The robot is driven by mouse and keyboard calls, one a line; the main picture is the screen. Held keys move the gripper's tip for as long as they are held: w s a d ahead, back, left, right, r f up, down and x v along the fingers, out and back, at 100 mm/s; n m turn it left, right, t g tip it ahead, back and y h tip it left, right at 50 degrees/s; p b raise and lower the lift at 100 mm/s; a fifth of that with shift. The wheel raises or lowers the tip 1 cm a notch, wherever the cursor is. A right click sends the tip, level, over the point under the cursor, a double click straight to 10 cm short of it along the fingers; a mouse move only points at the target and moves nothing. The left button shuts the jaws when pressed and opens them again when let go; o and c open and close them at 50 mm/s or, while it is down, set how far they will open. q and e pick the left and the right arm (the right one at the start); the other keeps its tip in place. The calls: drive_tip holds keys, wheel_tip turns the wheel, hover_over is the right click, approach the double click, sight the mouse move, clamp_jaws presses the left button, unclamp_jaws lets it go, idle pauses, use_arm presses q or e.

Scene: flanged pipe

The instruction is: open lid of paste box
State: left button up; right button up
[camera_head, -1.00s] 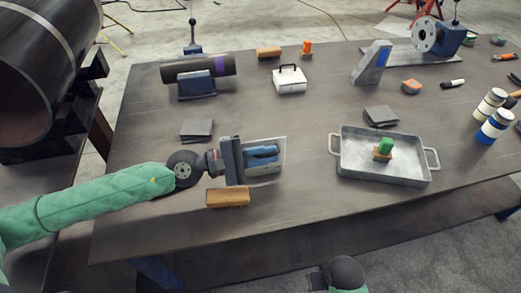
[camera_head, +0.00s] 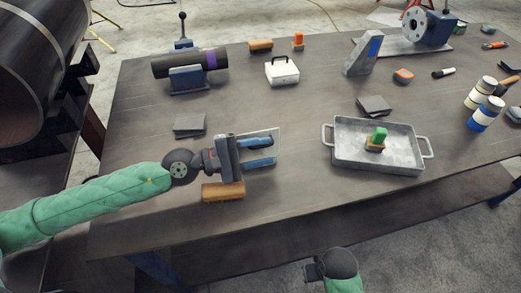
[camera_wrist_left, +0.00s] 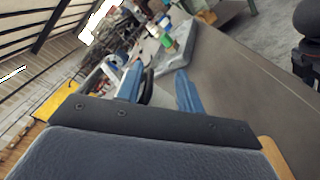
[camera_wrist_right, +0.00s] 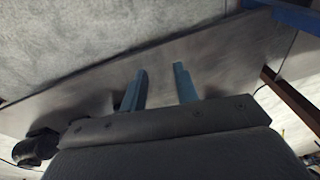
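A small white box (camera_head: 282,73) with a dark handle on top stands at the back middle of the table; it looks like the paste box and its lid looks shut. My left gripper (camera_head: 261,153) is at the table's front left, well in front of the box. Its two blue fingers point right, are spread apart and hold nothing. They also show apart in the left wrist view (camera_wrist_left: 157,92). My right gripper is below the table's front edge in the head view, its fingers hidden there. In the right wrist view (camera_wrist_right: 160,86) its fingers are apart and empty.
A wooden-backed brush (camera_head: 223,192) lies just in front of my left gripper. A metal tray (camera_head: 347,158) with a green-topped item stands to its right. Dark plates (camera_head: 189,124) and a pipe on a stand (camera_head: 188,78) lie behind it. Bare table separates gripper and box.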

use_arm(q)
drive_tip(key=shift+r, duration=0.35)
use_arm(e)
drive_tip(key=shift+r, duration=0.1)
